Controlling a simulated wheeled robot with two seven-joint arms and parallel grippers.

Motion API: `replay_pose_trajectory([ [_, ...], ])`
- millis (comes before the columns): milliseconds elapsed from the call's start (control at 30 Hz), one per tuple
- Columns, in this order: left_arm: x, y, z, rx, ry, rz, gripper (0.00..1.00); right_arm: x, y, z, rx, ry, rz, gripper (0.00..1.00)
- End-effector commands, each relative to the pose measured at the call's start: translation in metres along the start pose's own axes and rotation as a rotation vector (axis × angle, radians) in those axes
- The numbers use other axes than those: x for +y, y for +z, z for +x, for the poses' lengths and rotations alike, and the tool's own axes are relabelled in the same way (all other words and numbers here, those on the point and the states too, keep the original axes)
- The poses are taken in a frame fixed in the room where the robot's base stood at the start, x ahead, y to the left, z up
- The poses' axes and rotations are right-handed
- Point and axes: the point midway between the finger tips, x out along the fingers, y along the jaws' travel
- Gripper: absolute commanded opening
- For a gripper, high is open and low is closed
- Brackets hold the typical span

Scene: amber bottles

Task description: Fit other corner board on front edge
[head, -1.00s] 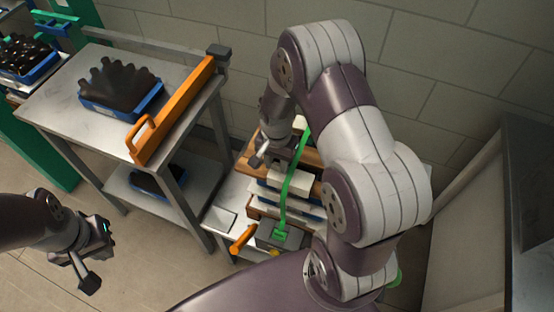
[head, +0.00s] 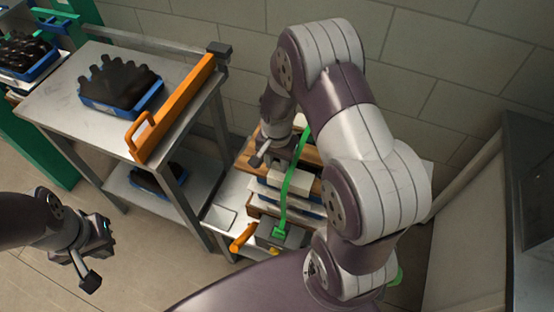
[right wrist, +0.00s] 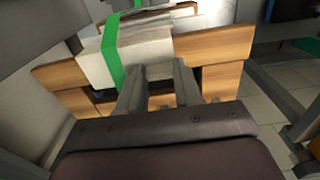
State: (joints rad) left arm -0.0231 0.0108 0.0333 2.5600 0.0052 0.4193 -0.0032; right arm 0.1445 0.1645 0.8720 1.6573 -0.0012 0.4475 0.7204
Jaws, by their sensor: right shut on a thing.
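A pale corner board (head: 299,182) lies along the front upper edge of the strapped stack, by the green strap (head: 284,205). My right gripper (head: 279,164) reaches down over the stack and is shut on the board. In the right wrist view, the fingers (right wrist: 160,78) stand right of the green strap (right wrist: 112,52), against the pale board (right wrist: 155,45). The board's gripped part is mostly hidden by the fingers. My left gripper (head: 98,242) hangs over the floor at the left, away from the stack; its finger opening is unclear.
Wooden planks (right wrist: 213,44) flank the pale stack. A metal cart (head: 95,112) at the left carries a blue crate (head: 128,112) of dark bottles and an orange rail (head: 180,108). An orange handle (head: 242,238) is in front of the stack. Open floor lies around my left gripper.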

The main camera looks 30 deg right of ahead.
Motion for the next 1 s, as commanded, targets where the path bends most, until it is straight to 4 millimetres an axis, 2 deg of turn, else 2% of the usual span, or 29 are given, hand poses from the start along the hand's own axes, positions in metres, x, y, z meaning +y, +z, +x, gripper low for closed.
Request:
replay_pose_trajectory([
  [400,0.0000,0.0007,0.0063,0.000,0.000,0.000,0.00,-0.0001,-0.0001,0.0092,0.000,0.000,0.000,0.05],
  [433,0.0000,0.0007,0.0057,0.000,0.000,0.000,0.00,-0.0001,-0.0001,0.0086,0.000,0.000,0.000,0.40],
  [500,0.0000,0.0006,0.0053,0.000,0.000,0.000,0.00,-0.0001,-0.0001,0.0082,0.000,0.000,0.000,0.63],
  [1000,0.0000,0.0006,0.0047,0.000,0.000,0.000,0.00,0.0000,0.0000,0.0076,0.000,0.000,0.000,0.64],
])
